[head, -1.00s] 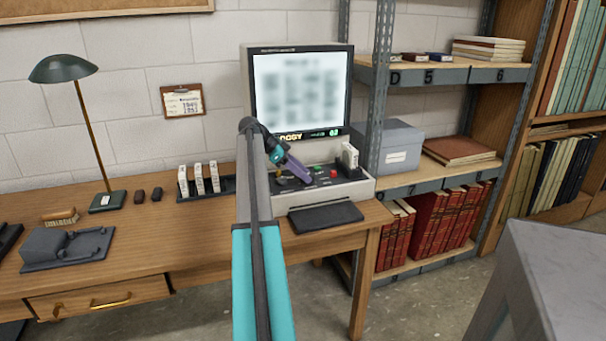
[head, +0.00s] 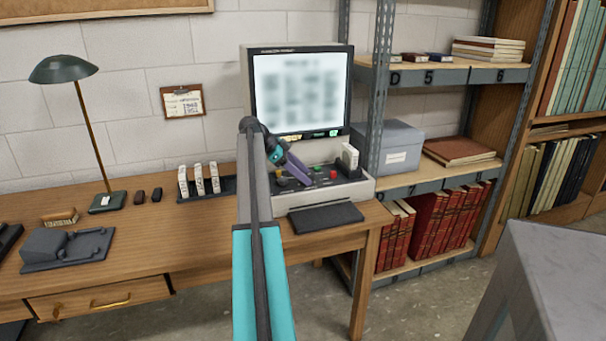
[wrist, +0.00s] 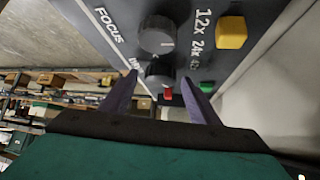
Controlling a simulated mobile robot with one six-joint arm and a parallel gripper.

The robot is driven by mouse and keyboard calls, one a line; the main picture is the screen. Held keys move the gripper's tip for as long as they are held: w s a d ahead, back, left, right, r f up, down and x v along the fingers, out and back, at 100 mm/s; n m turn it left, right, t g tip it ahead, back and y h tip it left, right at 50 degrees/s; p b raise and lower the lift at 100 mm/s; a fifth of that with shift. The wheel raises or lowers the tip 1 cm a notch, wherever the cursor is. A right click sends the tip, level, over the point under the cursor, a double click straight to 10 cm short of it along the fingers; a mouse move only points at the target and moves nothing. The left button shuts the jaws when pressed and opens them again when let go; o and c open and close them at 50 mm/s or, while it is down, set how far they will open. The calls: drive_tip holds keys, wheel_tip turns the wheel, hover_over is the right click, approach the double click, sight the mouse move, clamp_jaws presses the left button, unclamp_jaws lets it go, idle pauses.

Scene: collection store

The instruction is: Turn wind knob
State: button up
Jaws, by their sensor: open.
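The microfilm reader (head: 330,192) stands on the desk with its screen (head: 300,90) lit and blurred. In the wrist view its dark panel carries a grey knob (wrist: 157,35) near the word FOCUS and a second, darker knob (wrist: 160,73) beside a partly hidden label, apparently the wind knob. My gripper (wrist: 158,97) is open, with its two purple fingers on either side of the darker knob. I cannot tell whether they touch it. In the head view my gripper (head: 297,172) is at the panel and hides part of it.
Yellow (wrist: 231,32), green (wrist: 207,87) and red (wrist: 168,93) buttons sit near the knobs. A dark flat pad (head: 325,217) lies in front. A metal shelf (head: 375,100) stands close on the right.

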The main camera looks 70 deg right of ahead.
drive_tip(key=p+v, duration=0.2)
drive_tip(key=v, duration=1.1)
drive_tip(key=shift+w+a+r, duration=0.15)
drive_tip(key=shift+w+r, duration=0.1)
drive_tip(key=shift+r, duration=0.05)
idle(0.4)
wheel_tip(320, 180, up, 21)
drive_tip(key=p, duration=2.1)
drive_tip(key=shift+r+p, duration=0.5)
